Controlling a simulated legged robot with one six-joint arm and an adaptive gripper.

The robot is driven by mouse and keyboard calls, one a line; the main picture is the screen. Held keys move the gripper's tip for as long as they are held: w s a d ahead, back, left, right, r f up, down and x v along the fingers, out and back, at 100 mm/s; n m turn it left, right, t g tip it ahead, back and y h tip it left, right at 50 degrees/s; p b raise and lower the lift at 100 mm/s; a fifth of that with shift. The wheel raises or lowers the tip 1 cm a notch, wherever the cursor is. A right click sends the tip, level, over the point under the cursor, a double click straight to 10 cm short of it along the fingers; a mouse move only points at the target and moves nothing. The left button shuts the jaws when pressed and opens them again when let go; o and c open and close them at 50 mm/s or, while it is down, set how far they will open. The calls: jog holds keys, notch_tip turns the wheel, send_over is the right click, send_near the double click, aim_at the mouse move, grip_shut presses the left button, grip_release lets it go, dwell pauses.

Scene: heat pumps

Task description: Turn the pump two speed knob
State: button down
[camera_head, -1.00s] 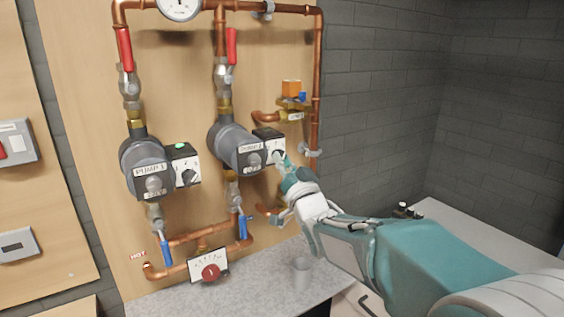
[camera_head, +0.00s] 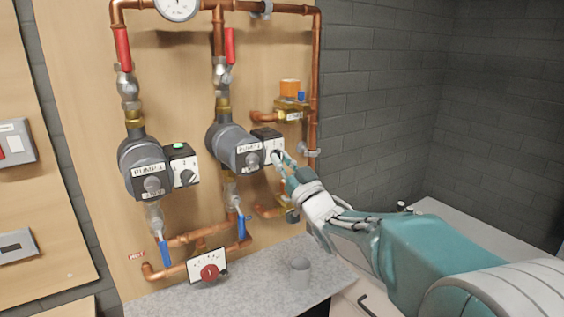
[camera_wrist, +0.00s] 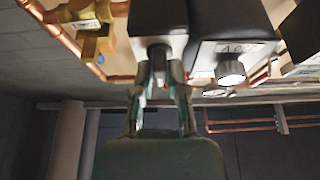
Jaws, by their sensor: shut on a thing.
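Pump two (camera_head: 232,146) is the right-hand grey pump on the wooden board, with a dark control box (camera_head: 268,140) with a white face on its right side. My gripper (camera_head: 280,157) reaches up from the lower right to that face. In the wrist view my gripper (camera_wrist: 160,82) has its two fingers closed around the small dark speed knob (camera_wrist: 157,53) below the box (camera_wrist: 160,18). The knob is mostly hidden by my fingers in the head view, so its pointer setting cannot be read.
Pump one (camera_head: 146,167) with its own knob (camera_head: 187,177) stands left. A copper pipe (camera_head: 315,90) and brass valve (camera_head: 291,108) are close to the right of pump two. Blue-handled valves (camera_head: 240,227) sit below.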

jog(key=c, duration=0.7)
grip_release()
jog(key=shift+o, duration=0.2)
jog(key=v, duration=1.2)
jog(key=shift+w+f, duration=0.1)
